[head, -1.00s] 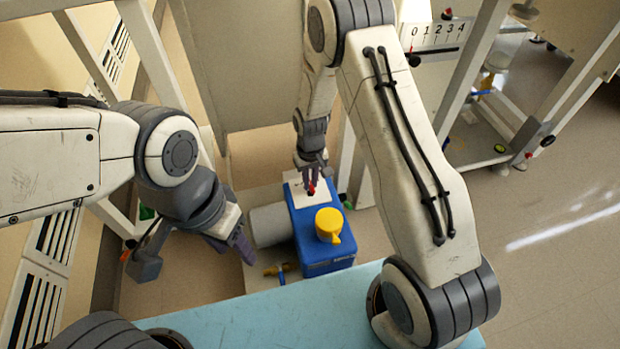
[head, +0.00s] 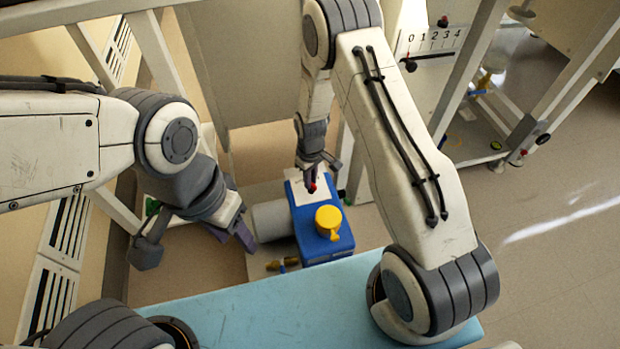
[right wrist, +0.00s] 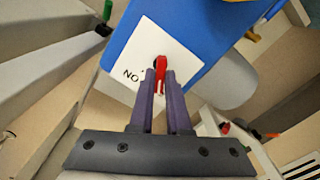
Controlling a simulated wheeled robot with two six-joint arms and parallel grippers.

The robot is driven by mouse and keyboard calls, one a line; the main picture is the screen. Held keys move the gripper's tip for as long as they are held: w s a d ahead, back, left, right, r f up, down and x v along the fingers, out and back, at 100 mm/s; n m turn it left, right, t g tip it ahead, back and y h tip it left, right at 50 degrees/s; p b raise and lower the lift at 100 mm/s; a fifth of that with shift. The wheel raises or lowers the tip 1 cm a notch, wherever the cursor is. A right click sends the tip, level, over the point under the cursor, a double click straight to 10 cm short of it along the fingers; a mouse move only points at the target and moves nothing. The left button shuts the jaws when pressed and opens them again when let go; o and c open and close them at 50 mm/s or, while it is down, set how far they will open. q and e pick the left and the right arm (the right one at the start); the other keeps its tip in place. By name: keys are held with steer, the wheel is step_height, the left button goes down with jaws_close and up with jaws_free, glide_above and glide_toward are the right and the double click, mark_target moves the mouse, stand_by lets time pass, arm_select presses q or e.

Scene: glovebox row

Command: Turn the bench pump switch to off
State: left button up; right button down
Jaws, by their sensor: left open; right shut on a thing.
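The blue pump (head: 326,246) stands low beyond the teal surface, with a yellow cap (head: 329,221) on top. Its white switch plate (head: 297,204) carries a small red switch lever (head: 312,189). In the right wrist view the red lever (right wrist: 161,66) stands out from the white plate (right wrist: 184,52). In the head view my right gripper (head: 313,184) is over the plate. My left gripper (head: 232,235) is open and empty, left of the pump.
A grey cylinder (head: 270,221) adjoins the pump on the left, with a brass fitting (head: 283,264) in front. The teal surface (head: 270,318) is bare. A numbered scale panel (head: 432,42) and white frame legs stand behind. Floor at the right is open.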

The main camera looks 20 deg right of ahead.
steer(key=c, duration=0.9)
jaws_free()
step_height(320, 180, up, 10)
steer(key=p, duration=0.3)
steer(key=shift+r+p, duration=0.25)
steer(key=shift+p, duration=0.15)
